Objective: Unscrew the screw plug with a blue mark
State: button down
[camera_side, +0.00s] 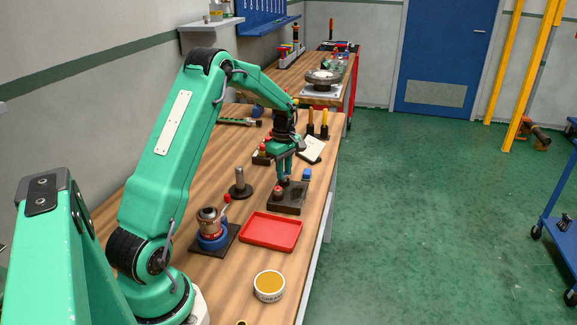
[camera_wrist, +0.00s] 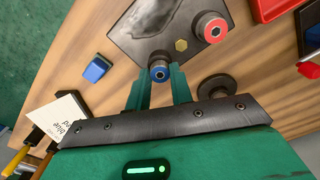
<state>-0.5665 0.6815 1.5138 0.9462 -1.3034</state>
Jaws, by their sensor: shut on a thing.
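The screw plug with a blue mark (camera_wrist: 160,73) stands by the edge of a dark block (camera_wrist: 140,22), with a dark hexagonal recess in its blue top. My gripper (camera_wrist: 160,82) has its two green fingers on either side of this plug and is shut on it. In the side view my gripper (camera_side: 284,180) points down at the far part of the dark block (camera_side: 288,208); the fingers hide the blue-marked plug there. A second plug with a red mark (camera_wrist: 213,29) stands on the same block, and it shows in the side view (camera_side: 278,191).
A red tray (camera_side: 270,232) lies in front of the block. A dark stand with a metal post (camera_side: 240,182) is to the left. A blue-ringed device (camera_side: 211,231) stands nearer. A small blue block (camera_wrist: 96,68) and a white card (camera_wrist: 66,116) lie beyond.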

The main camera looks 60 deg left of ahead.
jog(key=shift+n, duration=1)
jog(key=shift+n, duration=1.1)
jog(key=n, duration=1.2)
